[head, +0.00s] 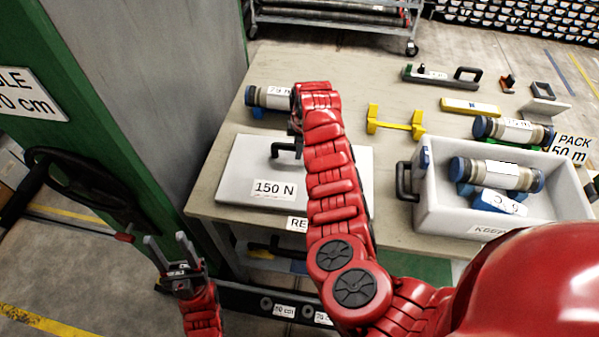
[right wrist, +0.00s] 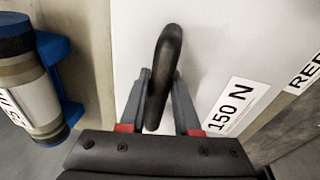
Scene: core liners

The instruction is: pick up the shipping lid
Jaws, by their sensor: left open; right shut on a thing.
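The shipping lid (head: 247,165) is a flat pale grey panel with a "150 N" label, lying on the left part of the table. Its black handle (head: 282,149) stands up from the top; in the right wrist view the handle (right wrist: 167,50) runs between my fingers. My right gripper (right wrist: 160,88) is shut on this handle, with a finger on each side. In the head view my red right arm crosses over the lid and hides part of it. My left gripper (head: 168,247) is open and empty, low beside the table's left side.
A pale crate (head: 425,205) holding a core cylinder (head: 497,174) stands on the right. Another cylinder (head: 268,97) in a blue holder lies just behind the lid. A yellow cradle (head: 396,124) stands mid-table. A green post with a black handwheel (head: 85,185) is at the left.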

